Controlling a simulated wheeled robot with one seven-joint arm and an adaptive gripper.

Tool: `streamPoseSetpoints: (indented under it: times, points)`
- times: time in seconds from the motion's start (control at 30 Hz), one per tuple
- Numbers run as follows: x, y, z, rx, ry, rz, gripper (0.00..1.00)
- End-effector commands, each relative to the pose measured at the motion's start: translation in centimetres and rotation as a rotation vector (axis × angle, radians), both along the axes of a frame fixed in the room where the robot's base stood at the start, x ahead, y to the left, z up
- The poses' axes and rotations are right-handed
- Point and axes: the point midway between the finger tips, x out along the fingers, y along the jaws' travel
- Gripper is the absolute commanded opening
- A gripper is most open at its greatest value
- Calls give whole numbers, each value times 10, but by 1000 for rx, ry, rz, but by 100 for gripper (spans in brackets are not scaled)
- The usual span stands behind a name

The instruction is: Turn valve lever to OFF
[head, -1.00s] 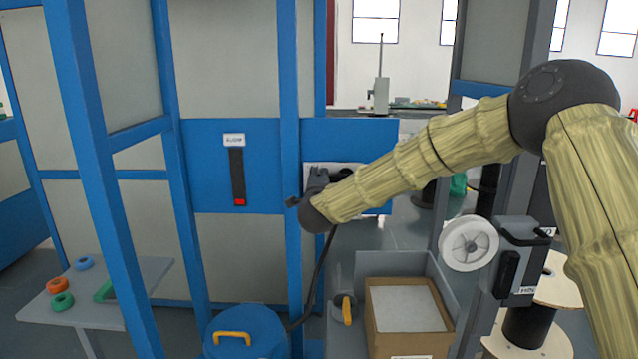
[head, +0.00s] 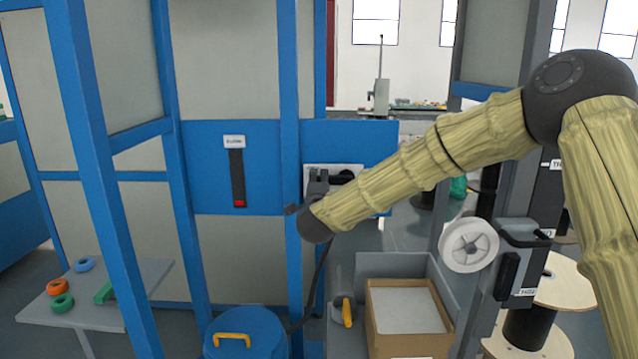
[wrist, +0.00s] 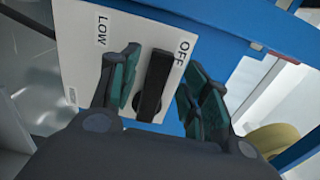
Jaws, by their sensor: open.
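The valve lever (wrist: 153,85) is a black bar on a white plate (wrist: 82,55) marked LOW and OFF, with a third label too small to read. In the wrist view the lever lies between my gripper's two fingers (wrist: 160,64), close to the OFF label. The fingers are open, one on each side, with small gaps showing; I cannot tell whether either touches. In the head view the plate (head: 352,167) sits on a blue panel, mostly hidden by my gripper (head: 318,184) and wrist.
Blue frame posts (head: 290,90) stand just left of the plate. A vertical black slot with a red mark (head: 239,203) is on the panel further left. Below are a blue drum (head: 248,335) and a cardboard box (head: 405,310). A white spool (head: 469,245) is at right.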

Motion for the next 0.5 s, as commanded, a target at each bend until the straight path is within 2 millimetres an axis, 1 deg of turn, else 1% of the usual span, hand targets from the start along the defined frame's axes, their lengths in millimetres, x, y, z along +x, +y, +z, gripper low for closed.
streamPoseSetpoints:
  times: [0.03,0.1,0.3,0.4,0.5]
  points:
    - [-10,0,0,0,1,1,46]
    - [-24,0,0,0,2,2,46]
    - [-58,1,0,1,2,2,46]
    - [-71,0,0,2,1,1,46]
    - [-79,0,0,2,0,0,46]
